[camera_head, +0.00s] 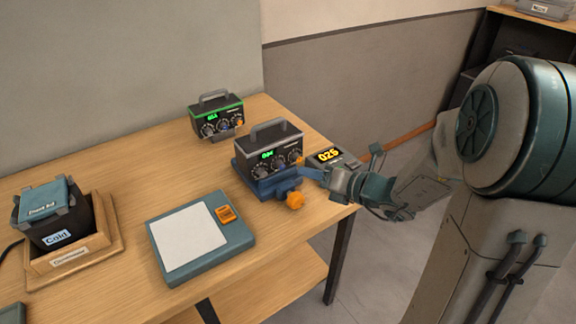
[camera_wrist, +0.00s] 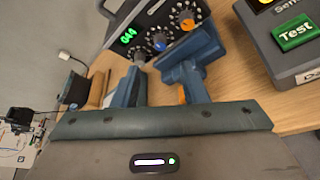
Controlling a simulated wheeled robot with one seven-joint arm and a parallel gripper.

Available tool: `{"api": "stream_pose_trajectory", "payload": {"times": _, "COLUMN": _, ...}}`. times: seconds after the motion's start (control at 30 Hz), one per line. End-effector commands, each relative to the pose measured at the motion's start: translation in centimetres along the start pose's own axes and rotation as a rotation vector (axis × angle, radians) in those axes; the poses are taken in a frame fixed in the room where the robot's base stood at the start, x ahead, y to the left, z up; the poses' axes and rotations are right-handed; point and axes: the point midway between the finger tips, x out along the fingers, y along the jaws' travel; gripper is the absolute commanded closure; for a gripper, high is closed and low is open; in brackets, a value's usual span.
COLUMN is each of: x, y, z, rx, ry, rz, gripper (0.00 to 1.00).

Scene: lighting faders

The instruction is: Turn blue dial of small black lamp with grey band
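The black lamp box with a grey band and grey handle (camera_head: 268,147) stands near the table's right edge, its green-lit display and dials facing me. In the wrist view its front (camera_wrist: 150,22) reads 044, with a grey, a blue (camera_wrist: 158,42) and an orange dial in a row. My gripper (camera_wrist: 152,66) is open, its blue fingers apart just in front of the blue dial. I see no clear contact; the gap is hard to judge.
A similar box with a green band (camera_head: 215,116) stands behind to the left. A grey box with a yellow display (camera_head: 328,157) is close right of the lamp; its green Test button (camera_wrist: 296,34) shows. A teal-framed white pad (camera_head: 190,238) and wooden tray (camera_head: 75,258) lie left.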

Motion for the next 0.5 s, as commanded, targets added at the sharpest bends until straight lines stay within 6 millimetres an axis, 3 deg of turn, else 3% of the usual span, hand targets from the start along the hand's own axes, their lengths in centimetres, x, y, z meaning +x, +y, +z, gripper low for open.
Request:
{"api": "stream_pose_trajectory", "payload": {"times": 0.2, "x": 4.8, "y": -0.1, "z": -0.1, "rx": 0.001, "ry": 0.002, "rz": 0.002, "gripper": 0.60}}
{"api": "stream_pose_trajectory", "payload": {"times": 0.5, "x": 8.6, "y": -0.2, "z": 0.1, "rx": 0.000, "ry": -0.001, "rz": -0.003, "gripper": 0.60}}
